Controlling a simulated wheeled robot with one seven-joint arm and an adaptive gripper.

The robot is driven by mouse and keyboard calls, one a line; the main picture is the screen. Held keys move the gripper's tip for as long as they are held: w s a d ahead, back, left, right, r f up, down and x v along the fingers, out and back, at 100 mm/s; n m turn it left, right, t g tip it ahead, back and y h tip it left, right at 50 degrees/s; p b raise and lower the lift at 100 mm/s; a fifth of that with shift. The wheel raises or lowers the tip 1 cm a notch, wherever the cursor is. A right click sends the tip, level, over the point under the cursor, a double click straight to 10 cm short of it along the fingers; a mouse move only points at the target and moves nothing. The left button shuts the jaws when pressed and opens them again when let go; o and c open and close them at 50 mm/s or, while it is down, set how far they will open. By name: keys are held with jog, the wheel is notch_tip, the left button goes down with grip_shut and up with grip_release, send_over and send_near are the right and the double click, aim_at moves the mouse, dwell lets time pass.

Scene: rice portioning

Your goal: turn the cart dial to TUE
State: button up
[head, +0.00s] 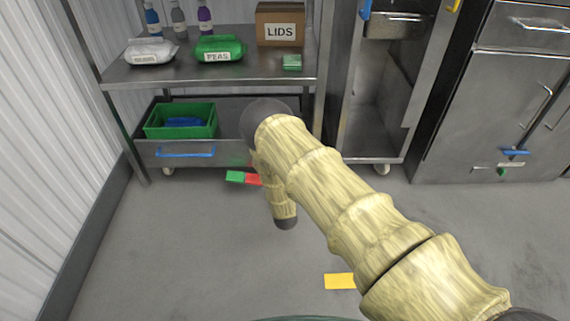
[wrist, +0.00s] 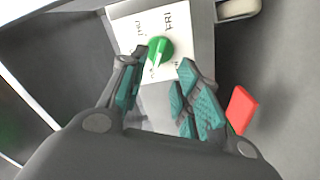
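The dial (wrist: 159,48) is a round green knob with a white line across it, in the wrist view. It sits on a white card (wrist: 196,36) with day labels around it. FRI reads at the upper right and part of what looks like THU at the upper left; the other labels are too small or covered, and TUE cannot be made out. My gripper (wrist: 158,72) is open, its teal-padded fingers apart on either side of the dial's near side. Contact cannot be told. In the head view my arm hides the gripper and dial.
A steel cart (head: 112,76) holds a PEAS bag (head: 218,44), a white bag (head: 150,50), bottles and a LIDS box (head: 281,17). A green bin (head: 181,132) stands below. A red piece (wrist: 241,108) is close to my right finger.

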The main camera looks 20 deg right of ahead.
jog(key=shift+v, duration=2.45)
jog(key=shift+s+d, duration=0.1)
jog(key=s+d+f+m+g+y, duration=0.1)
jog(key=s+f+m+g, duration=0.15)
jog(key=s, duration=0.55)
jog(key=s+d+f+m+g, duration=0.1)
jog(key=s+d+f+g, duration=0.2)
jog(key=s, duration=0.4)
jog(key=s+f+m+g+y, duration=0.1)
jog(key=s+f+g, duration=0.25)
jog(key=s, duration=0.45)
jog(key=s+a+r+m+g+y, duration=0.1)
jog(key=s+a+r+m+g, duration=0.15)
jog(key=s, duration=0.65)
jog(key=s+a+r+m+g+y, duration=0.1)
jog(key=s+r+g, duration=0.15)
jog(key=s, duration=0.65)
jog(key=s+a+r+m+g+y, duration=0.1)
jog(key=s+g, duration=0.2)
jog(key=s, duration=0.7)
notch_tip(320, 180, up, 36)
jog(key=p, duration=3.6)
jog(key=shift+r, duration=0.2)
